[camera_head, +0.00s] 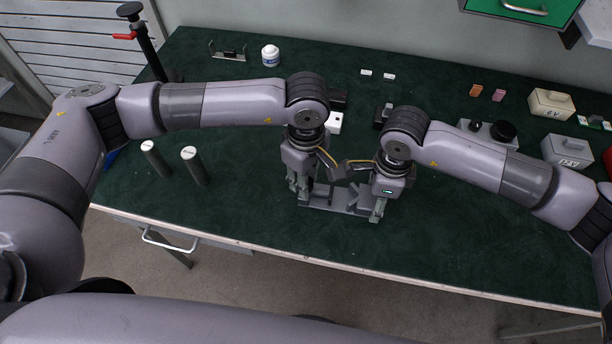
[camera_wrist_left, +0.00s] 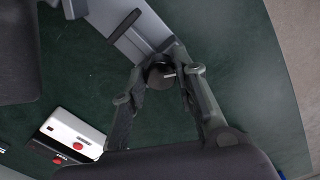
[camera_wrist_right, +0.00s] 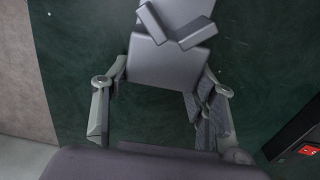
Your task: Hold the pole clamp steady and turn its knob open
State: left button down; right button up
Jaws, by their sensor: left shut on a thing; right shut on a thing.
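The grey pole clamp (camera_head: 345,198) lies on the green bench top near its front edge, between my two grippers. My left gripper (camera_head: 299,195) is at the clamp's left end. In the left wrist view its fingers (camera_wrist_left: 168,70) are shut on the dark round knob (camera_wrist_left: 160,77), which has a pale mark on its face. My right gripper (camera_head: 378,208) is at the clamp's right end. In the right wrist view its fingers (camera_wrist_right: 163,78) are shut on the sides of the wide grey clamp body (camera_wrist_right: 166,62). In the head view the grippers largely hide the knob.
Two dark cylinders with white caps (camera_head: 194,166) stand at left. A black post with a red lever (camera_head: 150,45) stands behind them. A white jar (camera_head: 270,56) is at the back. Grey and cream boxes (camera_head: 567,150) sit at right. The bench around the cylinders is clear.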

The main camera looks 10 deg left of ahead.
pick_arm(q)
jog(key=n, duration=0.3)
jog(key=c, duration=1.2)
grip_release()
jog(key=shift+c, duration=0.2)
notch_tip(320, 180, up, 12)
